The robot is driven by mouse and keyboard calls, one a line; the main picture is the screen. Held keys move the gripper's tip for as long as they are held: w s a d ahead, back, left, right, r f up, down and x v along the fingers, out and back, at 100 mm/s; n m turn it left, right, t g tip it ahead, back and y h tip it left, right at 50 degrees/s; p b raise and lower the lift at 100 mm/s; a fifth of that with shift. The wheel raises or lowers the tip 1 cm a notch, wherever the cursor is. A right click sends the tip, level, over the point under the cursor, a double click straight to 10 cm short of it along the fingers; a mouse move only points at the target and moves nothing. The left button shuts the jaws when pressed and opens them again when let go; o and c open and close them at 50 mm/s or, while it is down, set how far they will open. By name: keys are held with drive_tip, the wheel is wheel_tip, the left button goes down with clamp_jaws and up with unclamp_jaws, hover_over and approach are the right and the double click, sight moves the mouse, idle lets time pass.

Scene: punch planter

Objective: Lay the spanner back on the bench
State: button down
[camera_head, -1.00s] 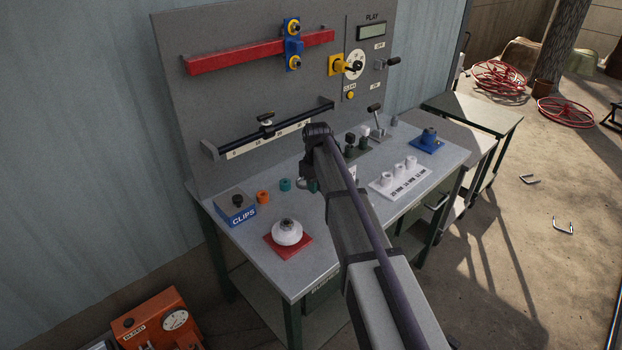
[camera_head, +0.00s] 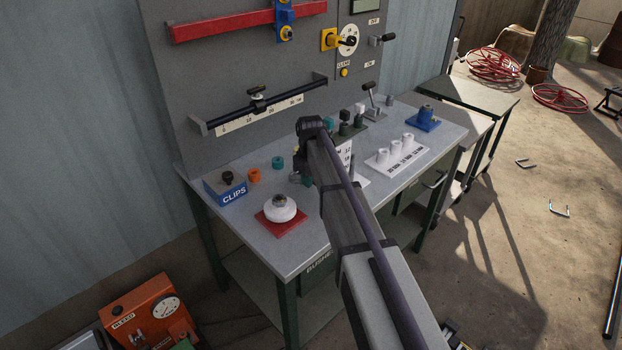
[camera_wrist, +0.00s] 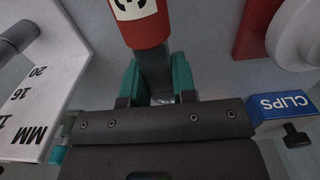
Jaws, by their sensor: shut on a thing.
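My gripper (camera_wrist: 157,88) is shut, its teal fingertips on either side of a dark grey shank in the wrist view. The shank belongs to the spanner (camera_wrist: 155,62), as far as I can tell. It leads up to a red end with a white label bearing a black mark. The spanner's other end is hidden below the gripper body. The bench (camera_head: 250,225) is a grey-topped table; its top also fills the wrist view behind the held thing.
The blue CLIPS box (camera_head: 226,190), an orange ring (camera_head: 254,176), a teal ring (camera_head: 278,163) and a white round part on a red pad (camera_head: 293,224) are left of my arm. A white rack (camera_head: 408,155) and a blue block (camera_head: 424,121) are right. A white numbered plate (camera_wrist: 42,85) is near the gripper.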

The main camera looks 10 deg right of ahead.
drive_tip(key=shift+f+b, duration=0.65)
drive_tip(key=c, duration=0.8)
unclamp_jaws()
drive_tip(key=shift+c, duration=0.2)
drive_tip(key=shift+r, duration=0.1)
wheel_tip(320, 180, up, 11)
drive_tip(key=p, duration=1.1)
drive_tip(key=s+a+m, duration=0.3)
drive_tip(key=s+m, duration=0.2)
drive_tip(key=s, duration=2.3)
drive_tip(key=shift+s+m, duration=0.25)
drive_tip(key=shift+m, duration=0.15)
